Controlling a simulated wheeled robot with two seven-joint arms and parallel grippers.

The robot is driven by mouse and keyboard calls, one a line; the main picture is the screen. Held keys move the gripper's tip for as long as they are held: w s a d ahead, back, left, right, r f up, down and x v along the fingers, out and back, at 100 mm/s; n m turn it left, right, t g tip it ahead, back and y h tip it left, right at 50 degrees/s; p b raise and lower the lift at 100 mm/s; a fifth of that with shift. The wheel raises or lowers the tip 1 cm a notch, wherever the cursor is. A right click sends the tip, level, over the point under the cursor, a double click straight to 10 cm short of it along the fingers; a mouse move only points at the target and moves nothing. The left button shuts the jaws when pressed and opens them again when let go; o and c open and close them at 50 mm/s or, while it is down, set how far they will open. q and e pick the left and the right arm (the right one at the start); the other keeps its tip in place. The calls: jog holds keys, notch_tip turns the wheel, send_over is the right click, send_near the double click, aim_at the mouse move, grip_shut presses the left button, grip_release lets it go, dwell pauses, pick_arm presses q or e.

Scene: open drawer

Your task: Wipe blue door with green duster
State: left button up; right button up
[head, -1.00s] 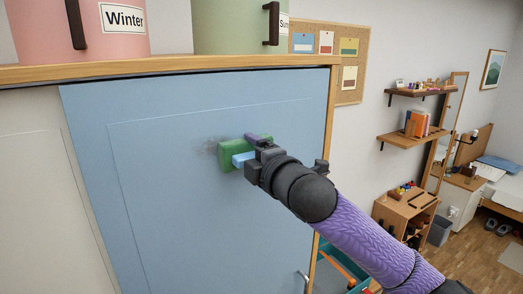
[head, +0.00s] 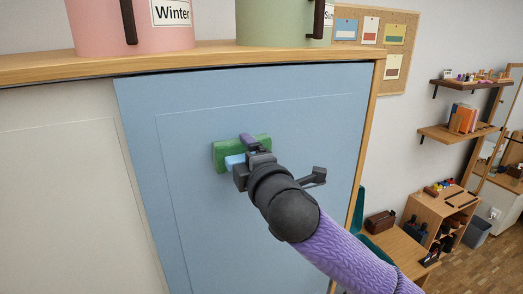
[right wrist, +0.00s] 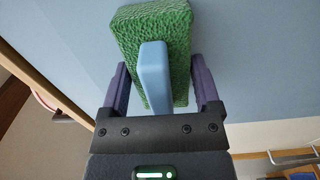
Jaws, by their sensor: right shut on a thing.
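The blue door (head: 210,228) fills the middle of the head view, upright and shut in its cabinet. The green duster (head: 221,155) has a light blue handle and lies flat against the upper middle of the door, or very close to it. My right gripper (head: 247,157) is shut on the duster's handle. In the right wrist view the handle (right wrist: 153,75) stands between the two purple fingers, with the green pad (right wrist: 180,20) beyond it against the blue surface. No grey smudge shows on the visible door; the part behind the duster is hidden. My left gripper is not in view.
A pink bin (head: 100,28) labelled Winter and a green bin (head: 275,22) stand on the wooden cabinet top (head: 200,60). A pale door (head: 60,180) is on the left. To the right are wall shelves (head: 450,135) and a low wooden unit (head: 440,215).

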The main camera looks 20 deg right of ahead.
aim_at(299, 139)
jog(key=shift+a, duration=0.9)
jog(key=shift+r+p, duration=0.1)
jog(key=shift+p, duration=0.4)
jog(key=shift+w+d+p, duration=0.1)
jog(key=shift+d+p, duration=0.6)
jog(key=shift+d, duration=3.2)
jog(key=shift+w+d, duration=0.1)
jog(key=shift+d, duration=3.1)
jog(key=shift+s+a, duration=0.2)
jog(key=shift+a, duration=6.95)
jog(key=shift+s+d, duration=0.1)
jog(key=shift+s, duration=0.35)
jog(key=shift+s+d, duration=0.1)
jog(key=shift+s, duration=2.4)
